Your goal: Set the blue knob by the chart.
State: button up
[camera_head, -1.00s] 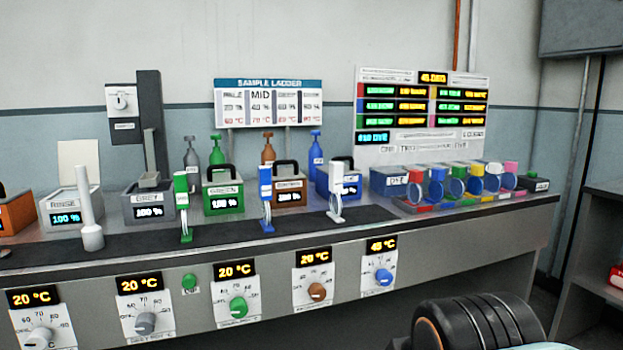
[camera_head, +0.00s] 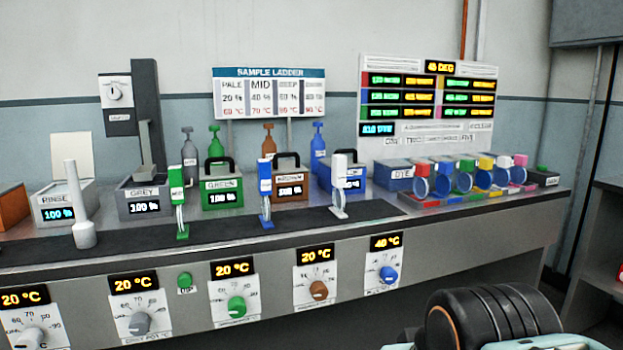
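The blue knob (camera_head: 388,274) sits on a white dial plate at the right end of the bench's front panel. The orange display (camera_head: 386,242) above it reads about 40 °C; its last digit is not sharp. The chart (camera_head: 269,95), headed SAMPLE LADDER, stands behind the bench. Its columns start with PALE 20 % and MID 40 %, with red temperatures below; the red figures are too small to read surely. A dark rounded part of my arm shows at the bottom right, in front of and apart from the knob. My gripper's fingers are not in view.
Brown (camera_head: 319,289), green (camera_head: 236,307) and grey (camera_head: 139,323) knobs sit to the left; their displays read 20 °C. A green button (camera_head: 184,280) lies between green and grey. Labelled pots line the bench top. A lit board (camera_head: 428,108) stands behind the dye cups.

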aim_at(388, 275)
jog(key=k+j+u, duration=0.25)
jog(key=k, duration=0.3)
jog(key=k+j+u, duration=0.25)
jog(key=k+j, duration=0.15)
jog(key=k, duration=0.15)
